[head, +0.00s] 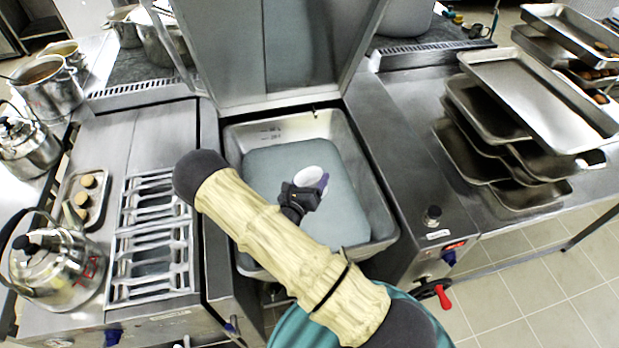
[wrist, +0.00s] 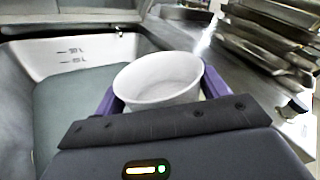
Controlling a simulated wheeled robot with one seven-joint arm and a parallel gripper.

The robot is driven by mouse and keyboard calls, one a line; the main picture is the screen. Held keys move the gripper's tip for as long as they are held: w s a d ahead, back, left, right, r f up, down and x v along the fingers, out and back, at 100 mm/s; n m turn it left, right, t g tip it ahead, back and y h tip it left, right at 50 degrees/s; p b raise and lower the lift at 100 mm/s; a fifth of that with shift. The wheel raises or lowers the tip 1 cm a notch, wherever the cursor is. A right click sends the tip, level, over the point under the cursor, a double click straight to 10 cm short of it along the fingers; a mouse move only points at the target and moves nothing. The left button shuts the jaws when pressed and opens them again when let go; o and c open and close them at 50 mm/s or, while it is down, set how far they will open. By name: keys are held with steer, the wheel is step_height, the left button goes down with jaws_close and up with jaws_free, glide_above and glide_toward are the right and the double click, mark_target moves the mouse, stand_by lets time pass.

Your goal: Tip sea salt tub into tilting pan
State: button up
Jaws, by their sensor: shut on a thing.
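The sea salt tub (head: 311,177) is a small white round tub. My gripper (head: 318,186), with purple fingers, is shut on it and holds it over the tilting pan. In the wrist view the tub (wrist: 158,80) stands between the purple fingers, its open mouth showing a pale inside; I cannot tell how much salt it holds. It looks about upright, at most slightly tilted. The tilting pan (head: 378,205) is a steel basin with its lid (head: 270,50) raised at the back. Grey-green liquid or a flat surface fills its bottom, and level marks show on its far wall.
Stacked steel trays (head: 540,95) stand on the right counter. A kettle marked TEA (head: 62,270), another kettle (head: 25,140) and a burner grate (head: 152,240) are on the left. A red-handled valve (head: 440,292) is at the front right. The pan's interior around the tub is clear.

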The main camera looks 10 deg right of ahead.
mark_target(297, 179)
steer(key=n, duration=0.1)
steer(key=n+g+p, duration=0.1)
steer(key=n, duration=0.1)
steer(key=shift+w+a+r, duration=0.1)
steer(key=shift+w+r, duration=0.05)
steer(key=shift+r, duration=0.05)
steer(key=shift+w+a+f+n+g, duration=0.15)
steer(key=shift+f+n+g, duration=0.15)
steer(key=shift+n, duration=0.7)
steer(key=n, duration=0.2)
steer(key=w+a+f+n+g+h, duration=0.1)
steer(key=n, duration=0.2)
steer(key=shift+w+a+f, duration=0.1)
steer(key=shift+w+a, duration=0.05)
steer(key=n, duration=0.1)
steer(key=w+n+g+h, duration=0.1)
steer(key=shift+a+r+n+p, duration=0.2)
steer(key=shift+a+n+p, duration=0.2)
steer(key=shift+w+a+n+g+h, duration=0.15)
steer(key=shift+w+a+n+g, duration=0.1)
steer(key=shift+n, duration=0.35)
steer(key=shift+w+a+n+g+h, duration=0.15)
steer(key=shift+w+n, duration=0.05)
steer(key=shift+n, duration=0.4)
steer(key=shift+s, duration=0.1)
stand_by(0.7)
